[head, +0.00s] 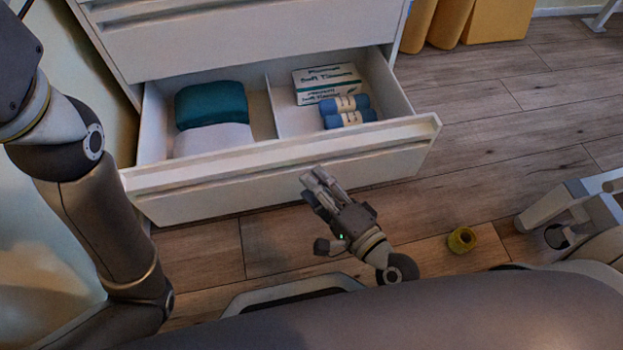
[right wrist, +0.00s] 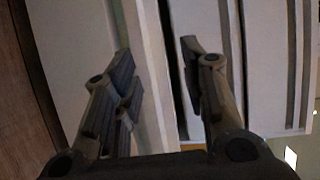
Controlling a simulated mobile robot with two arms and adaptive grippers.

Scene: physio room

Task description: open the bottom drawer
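The bottom drawer (head: 290,182) of the white cabinet is pulled well out in the head view, its inside showing. It holds a teal folded item (head: 211,104), a white cloth (head: 213,139), a tissue box (head: 327,84) and blue rolls (head: 346,111). My right gripper (head: 312,179) is just in front of the drawer's front panel, below its top edge. In the right wrist view its two fingers (right wrist: 157,62) stand apart with nothing held between them, and pale drawer faces show beyond. Whether a fingertip touches the panel cannot be told. My left gripper is out of view.
A closed upper drawer (head: 240,35) is above the open one. A yellow-green roll (head: 461,240) lies on the wood floor to the right. Grey-white equipment legs (head: 575,210) stand at the right edge. Yellow blocks (head: 470,22) are at the back. Floor right of the drawer is clear.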

